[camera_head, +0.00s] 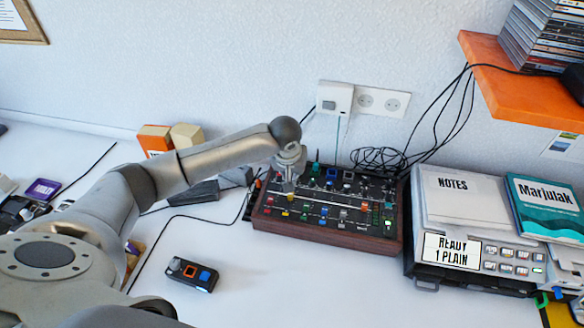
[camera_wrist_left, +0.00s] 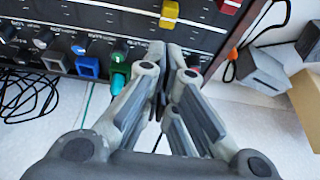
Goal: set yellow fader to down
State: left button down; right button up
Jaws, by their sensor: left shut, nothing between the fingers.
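The mixer (camera_head: 328,228) is a black panel in a dark wooden case against the wall, with several coloured faders and knobs. The yellow fader (camera_head: 291,198) is on its left part, just below the tip of my left gripper (camera_head: 289,186). In the left wrist view the yellow fader (camera_wrist_left: 169,13) is at the top middle, a short way beyond the fingertips. There my left gripper (camera_wrist_left: 164,50) is shut and empty, pointing at the panel and not around the fader. My right gripper is not in view.
A red fader (camera_wrist_left: 230,5) is beside the yellow one. A green knob (camera_wrist_left: 117,82) and a blue knob (camera_wrist_left: 87,66) are near the fingers. A printer (camera_head: 470,245) stands right of the mixer. A small control box (camera_head: 192,274) lies in front. Cables run behind.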

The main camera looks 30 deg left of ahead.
aim_at(291, 196)
pick_arm(q)
jog(key=x, duration=0.3)
jog(key=shift+w+f, duration=0.15)
jog(key=shift+f, duration=0.2)
jog(key=shift+w+f, duration=0.15)
jog(key=shift+f, duration=0.25)
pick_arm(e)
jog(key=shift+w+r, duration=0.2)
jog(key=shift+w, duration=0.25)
pick_arm(q)
jog(key=s+p, duration=0.1)
jog(key=p, duration=0.1)
jog(key=shift+s+d+r+p, duration=0.2)
jog(key=shift+s+p, duration=0.2)
jog(key=shift+s+d+p, duration=0.1)
jog(key=shift+s+p, duration=0.3)
jog(key=shift+s, duration=0.1)
jog(key=shift+f, duration=0.2)
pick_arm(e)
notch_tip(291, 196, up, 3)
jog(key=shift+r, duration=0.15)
